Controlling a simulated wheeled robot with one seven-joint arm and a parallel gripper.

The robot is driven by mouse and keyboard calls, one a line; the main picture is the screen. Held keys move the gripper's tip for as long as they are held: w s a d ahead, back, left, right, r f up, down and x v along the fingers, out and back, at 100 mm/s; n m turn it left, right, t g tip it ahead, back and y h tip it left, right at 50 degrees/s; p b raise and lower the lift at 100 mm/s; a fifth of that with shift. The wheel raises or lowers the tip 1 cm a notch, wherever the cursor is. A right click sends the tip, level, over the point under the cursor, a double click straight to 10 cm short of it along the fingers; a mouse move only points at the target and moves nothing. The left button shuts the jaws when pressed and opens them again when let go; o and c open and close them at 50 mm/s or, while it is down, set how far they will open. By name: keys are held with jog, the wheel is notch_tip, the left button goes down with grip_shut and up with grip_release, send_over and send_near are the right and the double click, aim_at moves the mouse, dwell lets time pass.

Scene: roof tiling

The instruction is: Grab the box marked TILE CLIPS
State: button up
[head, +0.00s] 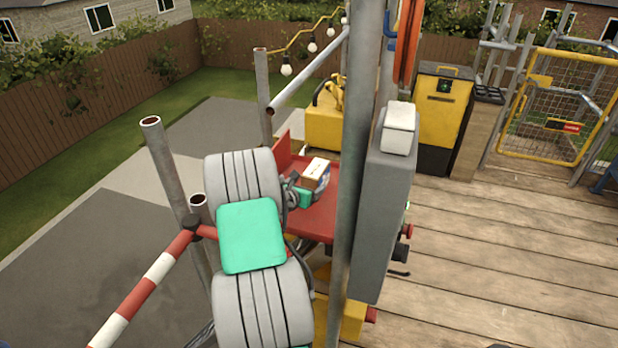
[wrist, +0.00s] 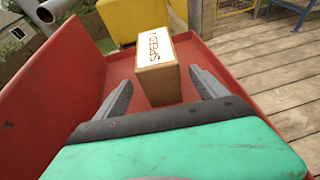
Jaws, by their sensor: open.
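A cardboard box (wrist: 157,85) with a white top label stands upright on the red tray (wrist: 113,67). In the head view the same box (head: 314,171) is partly hidden by my gripper. My gripper (wrist: 160,77) is open. Its two grey fingers reach forward on the left and right of the box's near end, with gaps visible on both sides. In the head view, my gripper (head: 309,190) is small and partly hidden behind my arm.
The red tray has a raised wall at left in the wrist view. A yellow case (head: 326,128) stands behind it. A grey metal post (head: 352,200) and a grey cabinet (head: 383,215) stand right of the tray. Plank decking (head: 490,260) is open at right.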

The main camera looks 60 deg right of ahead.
jog(key=p+x, duration=0.1)
jog(key=x, duration=0.6)
jog(key=shift+f+p, duration=0.15)
jog(key=shift+p, duration=0.25)
grip_shut()
dwell(0.3)
